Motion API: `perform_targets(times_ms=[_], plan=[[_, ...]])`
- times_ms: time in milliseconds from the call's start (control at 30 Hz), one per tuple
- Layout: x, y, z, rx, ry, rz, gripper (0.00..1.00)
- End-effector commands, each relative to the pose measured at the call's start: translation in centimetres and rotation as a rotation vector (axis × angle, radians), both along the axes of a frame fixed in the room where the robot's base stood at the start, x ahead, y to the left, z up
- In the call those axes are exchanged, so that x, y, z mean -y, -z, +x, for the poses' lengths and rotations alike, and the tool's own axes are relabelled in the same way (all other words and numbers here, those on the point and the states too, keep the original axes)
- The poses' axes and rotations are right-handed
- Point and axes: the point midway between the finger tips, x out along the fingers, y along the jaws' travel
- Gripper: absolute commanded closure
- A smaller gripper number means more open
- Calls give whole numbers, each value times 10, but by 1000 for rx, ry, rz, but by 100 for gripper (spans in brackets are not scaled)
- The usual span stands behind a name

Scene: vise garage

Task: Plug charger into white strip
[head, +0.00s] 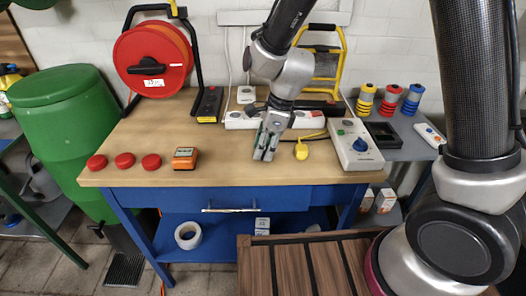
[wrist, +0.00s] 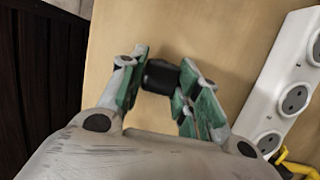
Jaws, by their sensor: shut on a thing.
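My gripper (head: 266,147) is over the front half of the workbench, pointing down. In the wrist view, my gripper (wrist: 158,76) has its green-padded fingers closed on a small black block, the charger (wrist: 161,76). In the head view the charger cannot be made out behind the fingers. The white strip (head: 305,122) lies across the bench behind my gripper, partly covered by it. In the wrist view the white strip (wrist: 282,98) runs diagonally at the right, with several round grey sockets facing up. The charger is apart from the strip.
A yellow plug (head: 301,151) on a cable lies right of my gripper, near a grey control box (head: 354,145). An orange meter (head: 185,158) and red discs (head: 124,160) lie at left. The bench's left middle is clear.

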Motion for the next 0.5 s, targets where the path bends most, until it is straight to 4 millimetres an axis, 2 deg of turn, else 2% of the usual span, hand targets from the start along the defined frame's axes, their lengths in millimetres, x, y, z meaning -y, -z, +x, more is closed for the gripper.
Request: perform_targets(times_ms=[133, 233, 500], plan=[[0, -3, 0, 1, -1, 1, 88], [-1, -14, 1, 3, -1, 3, 88], [-1, -68, 1, 4, -1, 3, 88]])
